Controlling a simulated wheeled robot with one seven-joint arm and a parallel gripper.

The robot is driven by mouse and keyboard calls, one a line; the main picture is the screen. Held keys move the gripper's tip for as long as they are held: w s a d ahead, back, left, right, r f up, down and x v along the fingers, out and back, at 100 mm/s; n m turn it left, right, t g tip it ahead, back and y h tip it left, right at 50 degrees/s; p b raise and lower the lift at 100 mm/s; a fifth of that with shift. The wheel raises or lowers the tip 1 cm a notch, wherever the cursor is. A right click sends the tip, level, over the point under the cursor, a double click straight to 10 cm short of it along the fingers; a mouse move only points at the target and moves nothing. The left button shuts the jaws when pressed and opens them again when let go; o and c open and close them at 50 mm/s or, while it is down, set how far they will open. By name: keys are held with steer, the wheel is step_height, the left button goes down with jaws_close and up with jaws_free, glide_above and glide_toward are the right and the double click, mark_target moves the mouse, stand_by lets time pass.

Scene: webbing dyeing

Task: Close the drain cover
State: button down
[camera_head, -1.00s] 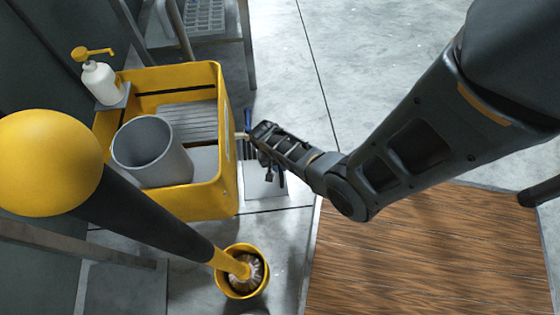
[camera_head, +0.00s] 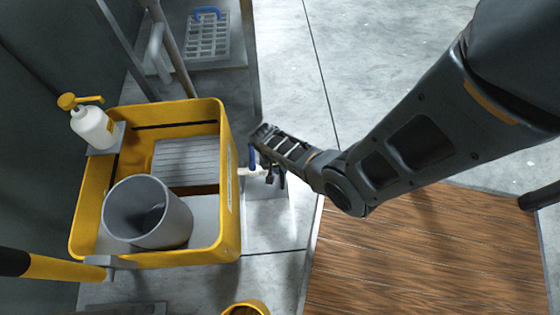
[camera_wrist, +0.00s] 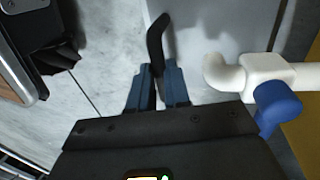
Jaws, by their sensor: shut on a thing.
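In the wrist view my gripper (camera_wrist: 157,82) has blue fingers shut on a black curved handle (camera_wrist: 157,38). The handle stands out past the fingertips over a pale grey plate (camera_wrist: 215,25), which looks like the drain cover. Its hinge and tilt are hidden, so I cannot tell how far open it is. In the head view my gripper (camera_head: 266,163) is just right of the yellow tub, above a pale plate on the floor (camera_head: 268,208). The handle is hidden there.
The yellow tub (camera_head: 228,200) holds a grey bucket (camera_head: 150,222) and a slatted panel (camera_head: 185,162). A white spout (camera_wrist: 265,75) with a blue lever (camera_wrist: 278,104) is close right of my fingers. A brown wooden panel (camera_head: 430,250) lies at lower right.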

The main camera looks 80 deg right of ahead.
steer(key=shift+w+d, duration=0.1)
steer(key=shift+d, duration=0.15)
steer(key=c, duration=1.1)
jaws_free()
step_height(320, 180, up, 8)
steer(key=w+p, duration=0.1)
steer(key=p, duration=0.3)
steer(key=shift+w+a+f+p, duration=0.15)
steer(key=shift+w+a+p, duration=0.05)
steer(key=shift+a+p, duration=0.15)
